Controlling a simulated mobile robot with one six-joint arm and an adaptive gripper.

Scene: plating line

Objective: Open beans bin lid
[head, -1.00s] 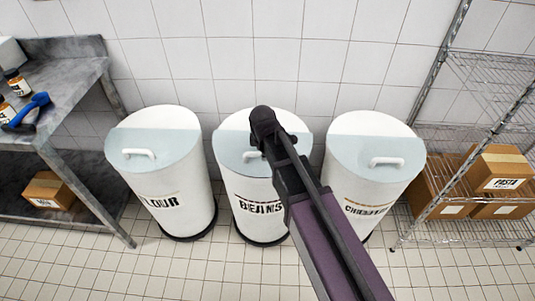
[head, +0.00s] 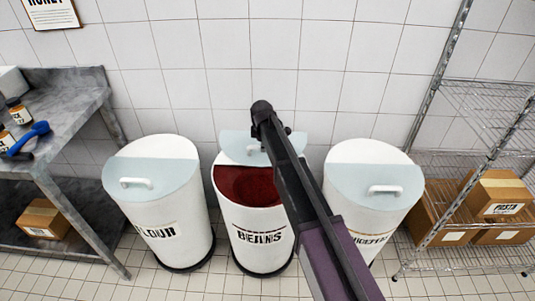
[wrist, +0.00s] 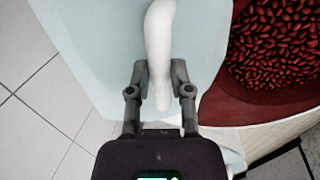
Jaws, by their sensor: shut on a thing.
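The beans bin (head: 262,222) is the middle of three white bins in the head view. Its pale blue lid (head: 235,143) is raised and tilted back, and dark red beans show inside; they also show in the wrist view (wrist: 280,45). My gripper (wrist: 158,72) is shut on the lid's white handle (wrist: 158,35), with one finger on each side of it. In the head view my arm hides part of the lid and the bin's right side.
The flour bin (head: 165,210) stands to the left and another lidded bin (head: 365,205) to the right, both shut. A steel table (head: 75,110) is at left. A wire shelf (head: 500,135) with boxes is at right. A tiled wall is behind.

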